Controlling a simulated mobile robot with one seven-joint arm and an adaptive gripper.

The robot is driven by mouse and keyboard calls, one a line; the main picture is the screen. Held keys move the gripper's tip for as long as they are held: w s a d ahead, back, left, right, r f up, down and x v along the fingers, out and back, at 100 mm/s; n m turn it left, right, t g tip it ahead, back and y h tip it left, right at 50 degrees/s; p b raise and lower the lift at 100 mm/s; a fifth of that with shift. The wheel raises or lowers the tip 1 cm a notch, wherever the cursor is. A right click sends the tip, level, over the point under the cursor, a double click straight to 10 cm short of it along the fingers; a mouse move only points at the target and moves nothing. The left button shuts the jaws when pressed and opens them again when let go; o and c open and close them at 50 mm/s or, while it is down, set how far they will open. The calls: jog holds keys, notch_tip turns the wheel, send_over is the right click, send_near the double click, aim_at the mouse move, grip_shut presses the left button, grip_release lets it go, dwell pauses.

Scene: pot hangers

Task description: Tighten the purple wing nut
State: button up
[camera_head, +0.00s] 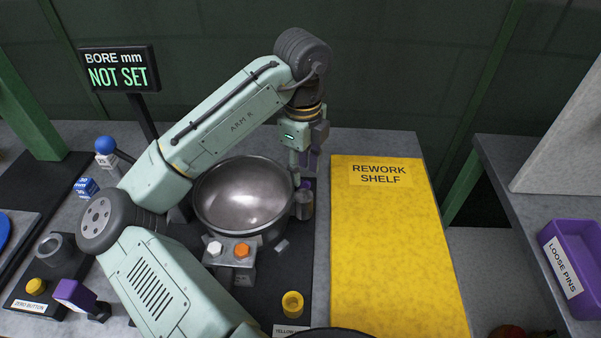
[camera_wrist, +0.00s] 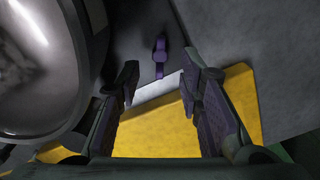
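The purple wing nut (camera_wrist: 160,58) shows in the wrist view, upper middle, with one wing pointing up and one down the picture. My gripper (camera_wrist: 160,78) is open, its two dark purple fingers spread to either side, with the wing nut seen in the gap between the fingertips; neither finger visibly touches it. In the head view my gripper (camera_head: 306,170) points down at the right side of the metal pot (camera_head: 243,196). There the wing nut is mostly hidden by the fingers.
The yellow rework shelf (camera_head: 390,255) lies right of the pot. A block with grey and orange knobs (camera_head: 231,251) stands in front, and a yellow ring (camera_head: 292,304) nearer. A sign (camera_head: 120,69) reads "BORE mm NOT SET". A purple loose-pins bin (camera_head: 575,265) is far right.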

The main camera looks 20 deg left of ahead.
jog(key=shift+f+m, duration=0.25)
jog(key=shift+m, duration=0.05)
jog(key=shift+a, duration=0.2)
